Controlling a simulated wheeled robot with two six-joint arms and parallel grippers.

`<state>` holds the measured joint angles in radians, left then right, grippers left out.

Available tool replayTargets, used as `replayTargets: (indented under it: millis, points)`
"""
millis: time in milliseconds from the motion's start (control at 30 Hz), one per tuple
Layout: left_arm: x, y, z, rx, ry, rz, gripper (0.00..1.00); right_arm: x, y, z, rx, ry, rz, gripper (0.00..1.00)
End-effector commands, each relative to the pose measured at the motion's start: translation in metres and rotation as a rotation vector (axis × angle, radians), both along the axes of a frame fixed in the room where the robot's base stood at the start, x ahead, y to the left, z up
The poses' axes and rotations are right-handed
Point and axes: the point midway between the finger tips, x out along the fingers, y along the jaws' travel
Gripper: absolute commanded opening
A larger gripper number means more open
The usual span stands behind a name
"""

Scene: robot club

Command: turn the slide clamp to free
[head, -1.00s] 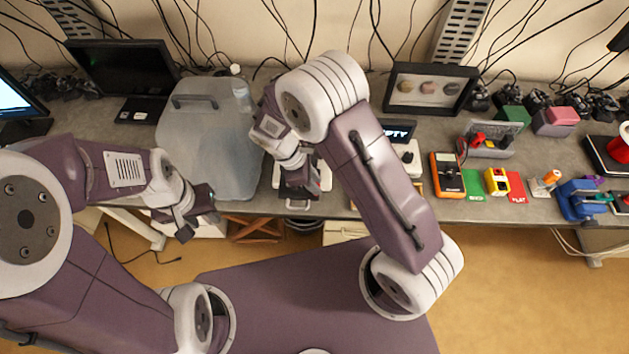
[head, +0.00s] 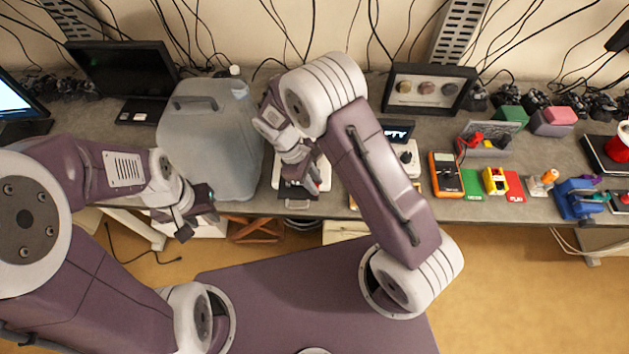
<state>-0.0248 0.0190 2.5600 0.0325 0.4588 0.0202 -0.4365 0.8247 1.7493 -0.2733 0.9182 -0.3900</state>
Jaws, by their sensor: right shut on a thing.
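The slide clamp is mostly hidden under my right gripper (head: 302,188). It seems to belong to the white device (head: 276,172) at the front edge of the bench, where a small red part (head: 319,184) and a pale metal loop (head: 297,204) show. My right gripper points down over this device and is shut on a part of it. The wrist hides the contact, so the clamp's position cannot be told. My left gripper (head: 194,214) is open and empty, in front of the bench edge at the left.
A large grey translucent jug (head: 208,130) stands left of the white device. A small display (head: 398,131) and a white knobbed unit (head: 409,158) are partly behind my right arm. An orange multimeter (head: 446,173) and small tools lie further right.

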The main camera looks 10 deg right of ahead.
Motion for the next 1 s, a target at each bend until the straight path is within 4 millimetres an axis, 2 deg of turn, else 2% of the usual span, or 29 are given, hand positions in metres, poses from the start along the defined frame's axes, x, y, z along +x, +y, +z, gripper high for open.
replayTargets:
  millis: [500,1000]
  points:
    - [0.0000,0.0000,0.0033,0.000,0.000,0.000,0.36,0.0034,0.0002,0.0010,0.005,-0.006,-0.261,0.00]
    - [0.0000,0.0000,0.0042,0.000,0.000,0.000,0.36,0.0042,-0.0006,0.0011,0.005,-0.006,-0.414,0.00]
